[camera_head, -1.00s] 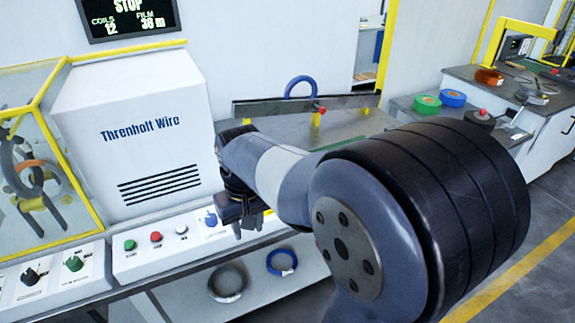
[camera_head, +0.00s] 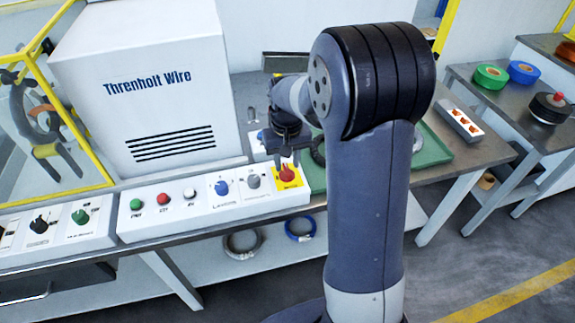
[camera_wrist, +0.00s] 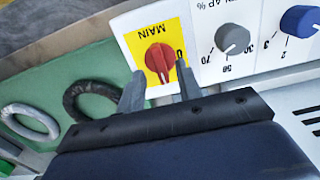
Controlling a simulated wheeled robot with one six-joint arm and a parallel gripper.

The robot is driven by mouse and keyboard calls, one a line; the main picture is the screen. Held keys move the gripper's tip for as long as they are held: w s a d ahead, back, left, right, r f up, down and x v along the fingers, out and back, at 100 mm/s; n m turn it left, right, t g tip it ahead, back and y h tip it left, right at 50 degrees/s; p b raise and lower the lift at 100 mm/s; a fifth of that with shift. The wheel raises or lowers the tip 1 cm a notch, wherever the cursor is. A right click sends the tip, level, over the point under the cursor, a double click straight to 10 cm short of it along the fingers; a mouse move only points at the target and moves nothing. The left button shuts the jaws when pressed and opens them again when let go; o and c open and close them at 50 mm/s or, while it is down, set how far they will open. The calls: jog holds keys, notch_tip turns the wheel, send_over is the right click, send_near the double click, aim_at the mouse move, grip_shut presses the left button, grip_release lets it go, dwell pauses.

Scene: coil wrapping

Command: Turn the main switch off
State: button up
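The main switch is a red rotary knob (camera_head: 287,174) on a yellow plate at the right end of the white control panel (camera_head: 215,208). The wrist view shows the red knob (camera_wrist: 158,58) on the yellow plate marked MAIN, with a 0 beside it. My gripper (camera_head: 284,162) points down right at the knob. In the wrist view my gripper (camera_wrist: 159,82) is open, its two fingers apart, with the knob between and just beyond the tips. I cannot tell whether the fingers touch it. The knob's exact setting is unclear.
A grey knob (camera_head: 253,181) and a blue knob (camera_head: 222,188) sit left of the switch, then white, red and green buttons. A green tray (camera_head: 432,150) lies to the right. The white Threnholt Wire machine (camera_head: 140,85) stands behind the panel.

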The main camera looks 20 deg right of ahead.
jog(key=shift+f, duration=1.15)
grip_shut()
